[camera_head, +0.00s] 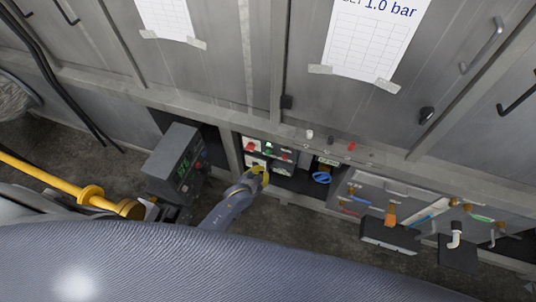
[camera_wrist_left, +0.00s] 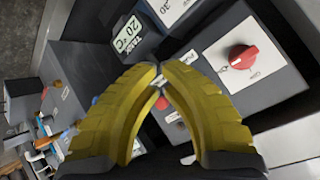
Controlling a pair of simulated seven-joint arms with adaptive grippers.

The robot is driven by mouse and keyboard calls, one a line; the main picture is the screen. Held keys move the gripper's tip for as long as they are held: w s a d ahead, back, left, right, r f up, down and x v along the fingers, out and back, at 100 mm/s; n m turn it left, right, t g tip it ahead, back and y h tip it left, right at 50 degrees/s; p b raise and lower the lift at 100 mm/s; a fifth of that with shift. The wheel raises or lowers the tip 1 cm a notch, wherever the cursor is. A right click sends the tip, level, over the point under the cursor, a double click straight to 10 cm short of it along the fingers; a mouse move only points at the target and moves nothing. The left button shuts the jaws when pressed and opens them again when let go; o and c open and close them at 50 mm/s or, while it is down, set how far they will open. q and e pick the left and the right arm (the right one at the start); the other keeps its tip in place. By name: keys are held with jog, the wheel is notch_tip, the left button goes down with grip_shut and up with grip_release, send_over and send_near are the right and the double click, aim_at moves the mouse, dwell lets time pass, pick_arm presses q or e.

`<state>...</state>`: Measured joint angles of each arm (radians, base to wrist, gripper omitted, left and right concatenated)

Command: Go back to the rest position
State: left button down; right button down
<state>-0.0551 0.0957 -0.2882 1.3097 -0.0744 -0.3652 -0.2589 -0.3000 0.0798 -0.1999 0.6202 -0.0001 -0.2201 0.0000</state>
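My left gripper (camera_head: 262,176) has yellow fingers and is in front of the low panel of switches in the head view. In the left wrist view the two yellow fingers (camera_wrist_left: 160,72) come together at their tips, with nothing visible held between them. A red rotary knob (camera_wrist_left: 243,56) on a grey box is to the right of the fingers and apart from them. A small display (camera_wrist_left: 128,36) is just beyond the fingertips. My right gripper is not in view.
A dark box with a green display (camera_head: 178,163) stands left of my left gripper. A blue handle (camera_head: 321,177) is to its right. A yellow pipe (camera_head: 60,184) is at the left. Grey cabinets (camera_head: 225,60) line the back. A large ribbed blue-grey surface (camera_head: 200,265) fills the bottom.

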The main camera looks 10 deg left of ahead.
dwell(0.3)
pick_arm(q)
jog(key=s+a+f+n+g+y, duration=0.1)
jog(key=s+a+f+n+g, duration=0.15)
jog(key=s+f, duration=0.65)
jog(key=s+a+f+n+g, duration=0.2)
jog(key=s+a+f, duration=0.1)
jog(key=s+f, duration=0.65)
jog(key=s+a+f+g, duration=0.1)
jog(key=s+f, duration=0.1)
jog(key=s, duration=0.8)
jog(key=s+a+f+g, duration=0.1)
jog(key=s+f+g, duration=0.1)
jog(key=s, duration=0.8)
jog(key=s+a+f+n+g, duration=0.1)
jog(key=s+f, duration=0.3)
jog(key=s, duration=0.6)
jog(key=shift+s+a+f+y, duration=0.15)
jog(key=shift+a+f+y, duration=0.1)
jog(key=shift+a+y, duration=0.25)
